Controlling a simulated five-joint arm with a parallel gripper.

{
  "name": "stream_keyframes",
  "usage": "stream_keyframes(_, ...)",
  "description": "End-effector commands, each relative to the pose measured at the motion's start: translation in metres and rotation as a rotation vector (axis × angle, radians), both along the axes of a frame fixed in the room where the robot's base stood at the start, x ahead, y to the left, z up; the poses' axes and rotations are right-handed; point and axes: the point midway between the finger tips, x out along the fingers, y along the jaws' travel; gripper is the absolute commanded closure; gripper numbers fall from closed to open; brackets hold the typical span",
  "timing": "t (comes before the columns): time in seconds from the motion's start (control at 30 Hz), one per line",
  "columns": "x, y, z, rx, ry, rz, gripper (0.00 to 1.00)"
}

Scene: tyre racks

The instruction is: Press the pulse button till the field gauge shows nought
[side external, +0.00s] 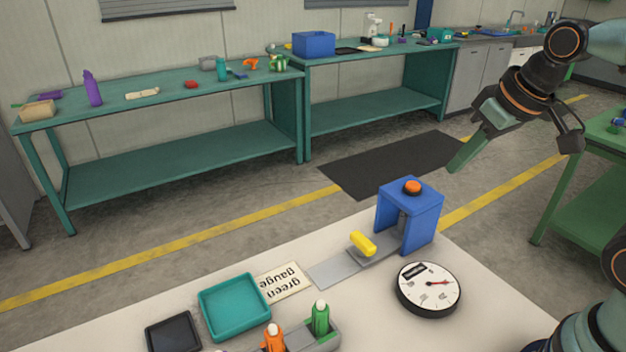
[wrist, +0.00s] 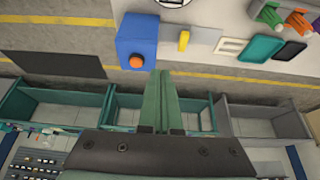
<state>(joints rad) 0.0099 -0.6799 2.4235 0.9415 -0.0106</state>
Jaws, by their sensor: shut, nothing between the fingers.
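A blue stand (side external: 420,225) with an orange button (side external: 412,187) on its top stands on the pale table. The button also shows in the wrist view (wrist: 136,62). A round white gauge (side external: 415,296) with a black rim lies in front of the stand; its red needle points right in the side view, and its marks are too small to read surely. Only its edge shows in the wrist view (wrist: 172,2). My gripper (side external: 453,168) is shut and empty, above and to the right of the button and apart from it. Its fingers also show in the wrist view (wrist: 161,75).
A yellow piece (side external: 362,243) sits on a grey strip (side external: 335,271) running to the stand. A "green gauge" card (side external: 281,283), a teal tray (side external: 234,333), a dark tray (side external: 172,334), and orange (side external: 273,338) and green (side external: 320,320) pieces in a grey holder lie left.

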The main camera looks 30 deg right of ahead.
Motion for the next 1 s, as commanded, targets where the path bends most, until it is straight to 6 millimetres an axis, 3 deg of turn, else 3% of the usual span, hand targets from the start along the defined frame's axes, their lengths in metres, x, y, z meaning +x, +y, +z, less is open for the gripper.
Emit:
stream_keyframes(0.3,0.043,-0.016,0.028,-0.011,0.159,-0.005,1.0)
stream_keyframes(0.5,0.072,-0.028,0.037,-0.011,0.263,-0.006,1.0)
stream_keyframes(0.8,0.111,-0.048,0.036,-0.001,0.401,-0.004,1.0)
stream_keyframes(1.0,0.123,-0.055,0.032,0.003,0.448,-0.002,1.0)
